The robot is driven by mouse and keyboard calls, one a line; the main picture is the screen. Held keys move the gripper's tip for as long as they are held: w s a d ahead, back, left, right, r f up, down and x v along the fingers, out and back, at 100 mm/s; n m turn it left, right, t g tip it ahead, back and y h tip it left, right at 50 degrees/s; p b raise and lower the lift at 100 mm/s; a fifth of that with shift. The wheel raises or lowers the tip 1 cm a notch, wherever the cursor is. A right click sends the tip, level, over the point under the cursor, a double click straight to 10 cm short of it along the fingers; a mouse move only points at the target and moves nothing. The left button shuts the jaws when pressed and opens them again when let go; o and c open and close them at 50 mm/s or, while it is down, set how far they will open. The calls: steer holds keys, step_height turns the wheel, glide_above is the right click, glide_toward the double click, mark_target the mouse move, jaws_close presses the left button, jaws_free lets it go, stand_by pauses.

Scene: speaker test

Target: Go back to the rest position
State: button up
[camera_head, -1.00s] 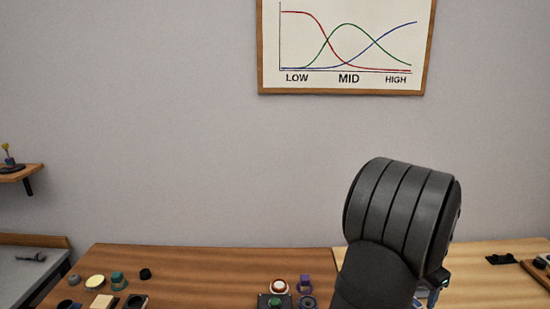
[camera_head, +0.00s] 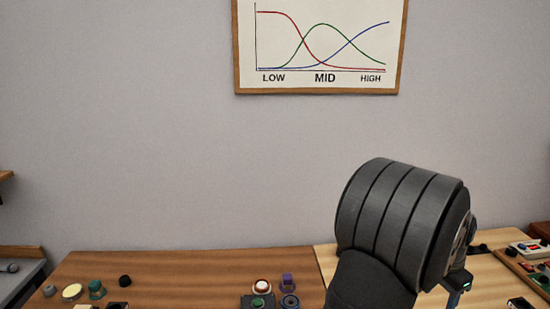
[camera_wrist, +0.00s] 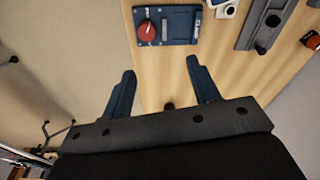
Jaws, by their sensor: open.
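My gripper (camera_wrist: 160,77) shows in the wrist view with its two dark blue fingers spread apart and nothing between them. It is above a light wood table (camera_wrist: 152,72). In the head view my dark arm stands at the right and hides part of the table behind it; the fingers cannot be made out there.
A blue box with a red knob (camera_wrist: 166,26) lies beyond my fingertips. A grey rail-like piece (camera_wrist: 262,24) is to its right. In the head view, small speaker parts sit on the brown table (camera_head: 190,270), and a tray (camera_head: 526,272) is at the far right.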

steer(key=w+f+m, duration=0.1)
steer(key=w+f, duration=0.3)
steer(key=w, duration=0.1)
steer(key=w+f, duration=0.4)
steer(key=w, duration=0.1)
steer(key=w+f+m, duration=0.1)
steer(key=w+f, duration=0.4)
steer(key=shift+w+a+m, duration=0.25)
steer(key=shift+a+m, duration=0.05)
steer(key=shift+w+f, duration=0.25)
steer(key=shift+f, duration=0.2)
